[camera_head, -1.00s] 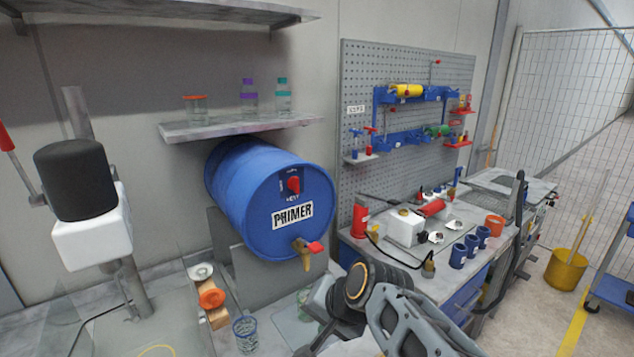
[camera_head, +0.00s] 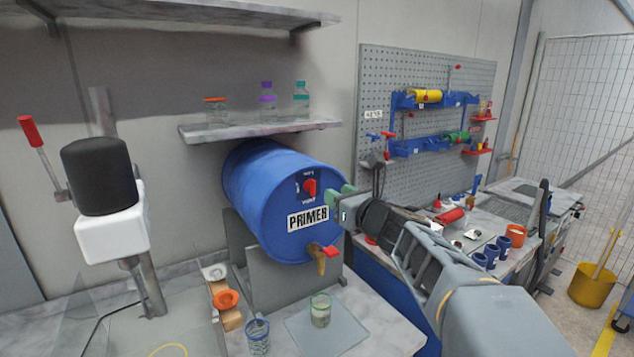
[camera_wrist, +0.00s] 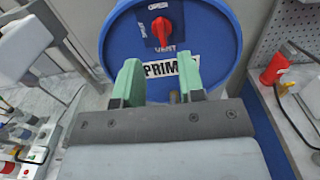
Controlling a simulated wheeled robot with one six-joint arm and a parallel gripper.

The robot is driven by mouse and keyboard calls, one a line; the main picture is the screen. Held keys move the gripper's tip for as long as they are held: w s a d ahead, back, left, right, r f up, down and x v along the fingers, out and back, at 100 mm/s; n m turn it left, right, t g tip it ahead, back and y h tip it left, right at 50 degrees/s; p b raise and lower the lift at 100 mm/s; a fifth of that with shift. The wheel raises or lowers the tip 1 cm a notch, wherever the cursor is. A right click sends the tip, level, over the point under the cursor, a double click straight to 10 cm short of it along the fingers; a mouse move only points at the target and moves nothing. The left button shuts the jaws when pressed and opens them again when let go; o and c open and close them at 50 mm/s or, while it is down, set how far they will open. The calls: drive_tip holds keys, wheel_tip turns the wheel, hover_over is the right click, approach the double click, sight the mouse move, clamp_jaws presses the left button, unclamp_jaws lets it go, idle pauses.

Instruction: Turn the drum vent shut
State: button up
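The blue drum (camera_head: 262,190) labelled PRIMER lies on its side in a grey cradle. Its red vent knob (camera_head: 310,187) sits on a small plate above the label, with OPEN and SHUT markings. In the head view my gripper (camera_head: 344,198) is just right of the drum face.
A brass tap with a red handle (camera_head: 331,251) sticks out low on the drum face. A shelf (camera_head: 240,130) with jars is above the drum. A glass jar (camera_head: 320,310) stands below the tap. A pegboard (camera_head: 385,75) is behind at right.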

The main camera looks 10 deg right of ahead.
sight(315, 182)
drive_tip(key=p+x, duration=0.2)
drive_tip(key=x, duration=0.7)
drive_tip(key=shift+w+a+f, duration=0.1)
drive_tip(key=shift+w, duration=0.25)
drive_tip(key=shift+c, duration=0.5)
clamp_jaws()
